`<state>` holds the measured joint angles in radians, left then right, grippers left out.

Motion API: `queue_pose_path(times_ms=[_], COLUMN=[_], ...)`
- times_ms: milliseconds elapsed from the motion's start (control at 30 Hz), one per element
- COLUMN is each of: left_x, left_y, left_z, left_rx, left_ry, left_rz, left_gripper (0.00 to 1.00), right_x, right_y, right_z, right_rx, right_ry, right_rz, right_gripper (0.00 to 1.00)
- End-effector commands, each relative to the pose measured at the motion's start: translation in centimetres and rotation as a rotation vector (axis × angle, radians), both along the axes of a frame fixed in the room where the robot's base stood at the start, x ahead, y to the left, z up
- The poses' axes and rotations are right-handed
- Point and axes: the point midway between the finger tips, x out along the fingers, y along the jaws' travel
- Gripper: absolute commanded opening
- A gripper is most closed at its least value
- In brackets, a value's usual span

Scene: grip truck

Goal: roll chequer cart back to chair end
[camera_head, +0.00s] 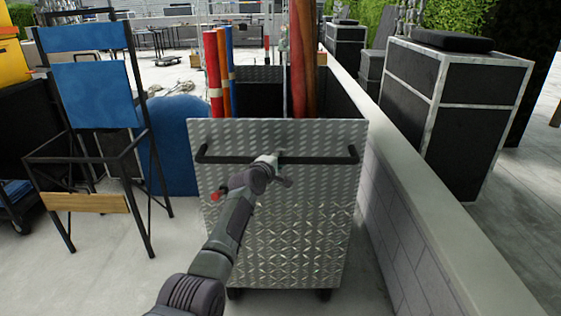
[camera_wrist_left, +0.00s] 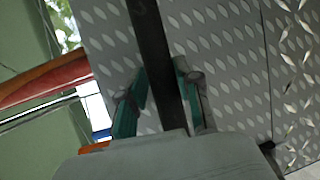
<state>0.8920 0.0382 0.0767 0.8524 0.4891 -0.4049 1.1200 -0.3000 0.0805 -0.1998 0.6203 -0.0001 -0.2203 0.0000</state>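The chequer cart (camera_head: 285,215) is a tall silver chequer-plate box on wheels, with its handle side facing me. A black handle bar (camera_head: 325,160) runs across its upper front. My left gripper (camera_head: 278,160) is at the middle of this bar. In the left wrist view, the two green-padded fingers (camera_wrist_left: 160,85) lie either side of the dark bar (camera_wrist_left: 150,35) and appear closed on it. Chequer plate (camera_wrist_left: 225,70) fills much of the view behind. The chair end is not clearly identifiable. My right gripper is not in view.
Red, blue and brown rolls (camera_head: 303,60) stand in the cart. A low wall (camera_head: 405,200) runs close along its right side. A tall blue-backed chair (camera_head: 95,95) and a blue rounded object (camera_head: 180,140) stand left. Floor (camera_head: 100,275) at front left is clear.

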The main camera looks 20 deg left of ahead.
Motion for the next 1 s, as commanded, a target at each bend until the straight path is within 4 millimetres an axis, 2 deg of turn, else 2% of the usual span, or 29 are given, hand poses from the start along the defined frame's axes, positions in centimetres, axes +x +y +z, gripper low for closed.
queue_pose_path(times_ms=[33,100,400,567,767,1000], left_x=[0.0,0.0,-0.1,-0.9,-3.5,-7.6], left_y=[0.1,0.1,0.0,0.0,0.4,0.9], left_z=[0.3,0.2,-0.1,0.0,0.4,1.2], left_rx=[0.000,0.000,-0.001,-0.002,-0.002,-0.002], left_ry=[-0.005,-0.003,0.002,0.000,0.000,0.000], left_rz=[0.001,0.001,-0.001,-0.003,0.001,0.000], left_gripper=[0.44,0.52,0.52,0.52,0.52,0.52], right_x=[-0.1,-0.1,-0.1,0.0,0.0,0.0], right_y=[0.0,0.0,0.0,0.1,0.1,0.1], right_z=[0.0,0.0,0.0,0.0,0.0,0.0], right_rx=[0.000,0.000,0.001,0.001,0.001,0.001], right_ry=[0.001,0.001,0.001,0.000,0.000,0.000], right_rz=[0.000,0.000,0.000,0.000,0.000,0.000], right_gripper=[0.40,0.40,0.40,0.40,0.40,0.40])
